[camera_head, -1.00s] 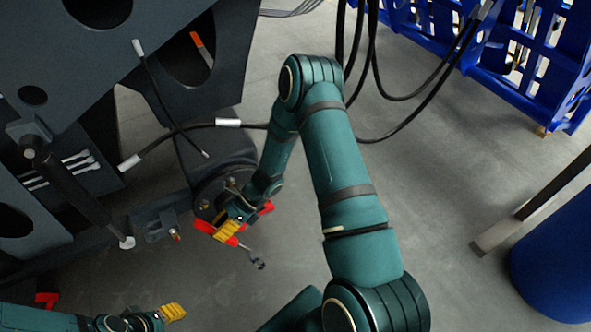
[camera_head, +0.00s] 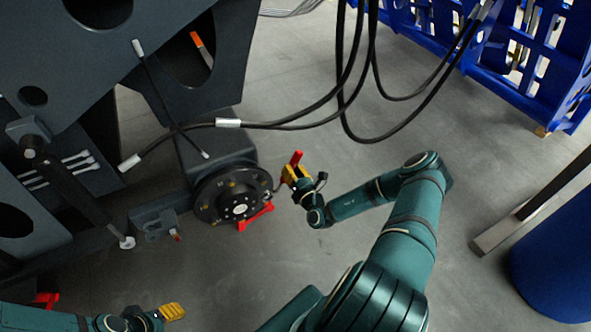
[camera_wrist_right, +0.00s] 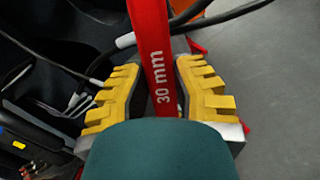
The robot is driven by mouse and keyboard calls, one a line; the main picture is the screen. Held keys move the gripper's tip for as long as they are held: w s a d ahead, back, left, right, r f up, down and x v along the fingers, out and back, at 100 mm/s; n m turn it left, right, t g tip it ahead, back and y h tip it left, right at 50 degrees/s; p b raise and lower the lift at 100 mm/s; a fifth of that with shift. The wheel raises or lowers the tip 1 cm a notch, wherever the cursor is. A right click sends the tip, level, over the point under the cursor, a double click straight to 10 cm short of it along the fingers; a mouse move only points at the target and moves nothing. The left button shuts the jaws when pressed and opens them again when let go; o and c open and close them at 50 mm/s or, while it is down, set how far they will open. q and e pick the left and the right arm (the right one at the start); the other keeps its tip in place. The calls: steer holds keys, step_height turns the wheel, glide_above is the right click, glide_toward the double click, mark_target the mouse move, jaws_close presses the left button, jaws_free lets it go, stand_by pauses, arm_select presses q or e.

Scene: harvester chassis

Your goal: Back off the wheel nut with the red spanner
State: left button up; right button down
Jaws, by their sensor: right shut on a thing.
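My right gripper (camera_head: 292,174) is shut on the red spanner, just right of the wheel hub and apart from its face. The spanner's red handle (camera_head: 297,157) sticks up above the fingers. In the right wrist view the handle (camera_wrist_right: 159,55), marked "30 mm", runs between the yellow finger pads (camera_wrist_right: 160,95); the spanner's working end is not clear. The round dark wheel hub (camera_head: 228,197) faces the open floor, with small fasteners around a pale centre; I cannot tell which is the wheel nut. My left gripper (camera_head: 172,312) is low at the left, its opening unclear.
A red chock-like piece (camera_head: 256,217) lies on the floor beneath the hub. Black hoses (camera_head: 290,126) hang from the chassis (camera_head: 150,60) above the right gripper. A blue crate (camera_head: 500,60) stands at the back right.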

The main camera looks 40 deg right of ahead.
steer(key=shift+s+d+h, duration=0.2)
steer(key=shift+d+h, duration=0.1)
steer(key=shift+d, duration=0.2)
steer(key=shift+r+p, duration=0.1)
steer(key=shift+p, duration=0.35)
steer(key=shift+w, duration=0.1)
steer(key=b+x, duration=0.1)
steer(key=x, duration=0.3)
steer(key=shift+w+f, duration=0.2)
steer(key=shift+w, duration=0.05)
steer(key=shift+p, duration=0.6)
